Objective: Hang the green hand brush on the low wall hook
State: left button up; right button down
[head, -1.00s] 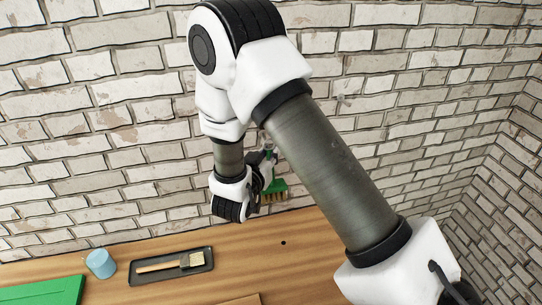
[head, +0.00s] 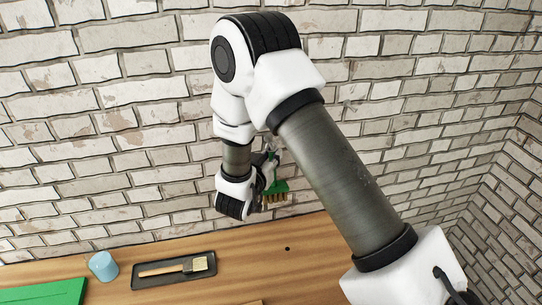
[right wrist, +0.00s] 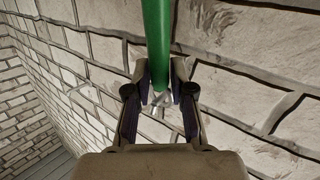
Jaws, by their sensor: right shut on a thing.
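The green hand brush (head: 277,187) hangs bristles down close to the brick wall, above the table. My right gripper (head: 268,166) is shut on its handle; my own wrist partly covers it in the head view. In the right wrist view the green handle (right wrist: 157,38) runs up from between the fingertips of the right gripper (right wrist: 160,82). A small shiny metal piece (right wrist: 161,99) shows between the fingers; it may be the low wall hook, but I cannot tell whether the brush touches it. My left gripper is not in view.
A side wall (head: 510,190) stands at the right. The tabletop right of the tray is mostly clear.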

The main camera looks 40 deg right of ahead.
jog(key=c, duration=0.9)
grip_release()
jog(key=v, duration=0.7)
jog(key=shift+s+a, duration=0.15)
jog(key=shift+a, duration=0.15)
